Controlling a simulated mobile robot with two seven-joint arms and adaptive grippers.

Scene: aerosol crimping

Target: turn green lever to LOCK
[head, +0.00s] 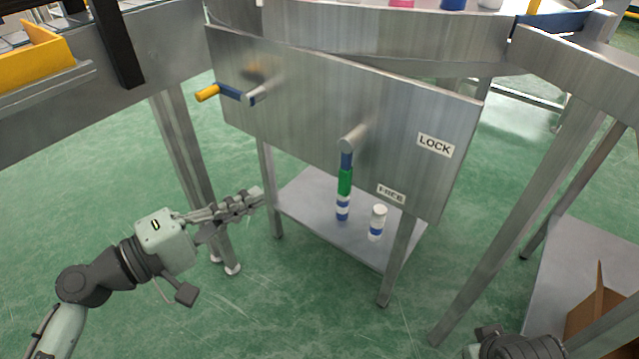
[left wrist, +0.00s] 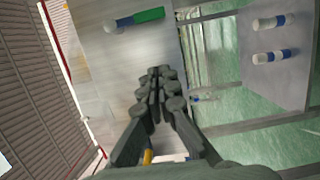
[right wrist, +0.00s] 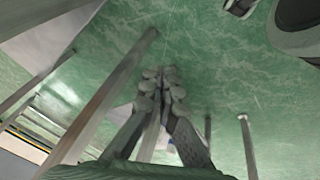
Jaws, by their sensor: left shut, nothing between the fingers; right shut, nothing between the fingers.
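The green lever (head: 345,180) hangs straight down from its metal pivot on the steel panel (head: 300,100), beside the FREE label (head: 391,194). The LOCK label (head: 435,145) is up and to the right of the pivot. In the left wrist view the green lever (left wrist: 148,16) shows at the top, ahead of the fingers. My left gripper (head: 258,194) is shut and empty, left of the lever and apart from it; its fingers also show in the left wrist view (left wrist: 160,72). My right gripper (right wrist: 162,72) is shut and empty over the floor; its fingers are out of the head view.
A yellow-handled blue lever (head: 228,93) sticks out at the panel's left. White and blue cans (head: 377,222) stand on the lower shelf (head: 310,205) behind the panel. Table legs stand left and right. A cardboard box (head: 597,305) is at the lower right. Green floor in front is free.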

